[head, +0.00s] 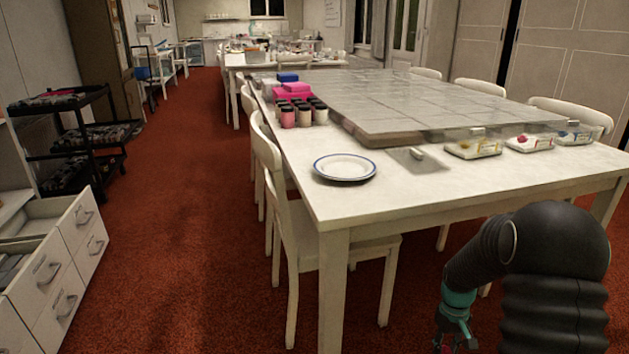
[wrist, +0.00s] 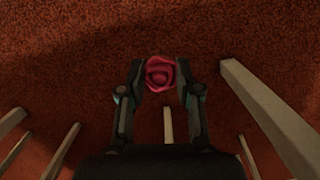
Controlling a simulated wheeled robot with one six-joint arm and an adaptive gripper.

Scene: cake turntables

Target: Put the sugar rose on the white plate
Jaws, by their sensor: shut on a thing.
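The sugar rose (wrist: 160,74) is dark pink and sits between the two fingertips of my gripper (wrist: 160,82) in the wrist view. The gripper is shut on it, above the red carpet. In the head view my gripper (head: 453,343) hangs low at the bottom edge, in front of the table and below its top, and is partly cut off. A bit of pink shows there at the frame's edge. The white plate (head: 345,167) has a blue rim and lies empty on the near left corner of the table, up and left of my gripper.
The white table (head: 470,183) carries a large clear-covered slab (head: 430,100), several jars (head: 304,115), pink and blue boxes and clear tubs (head: 473,147). White chairs (head: 290,215) stand around it. A drawer unit (head: 60,265) and a black cart are at left. Open carpet lies between.

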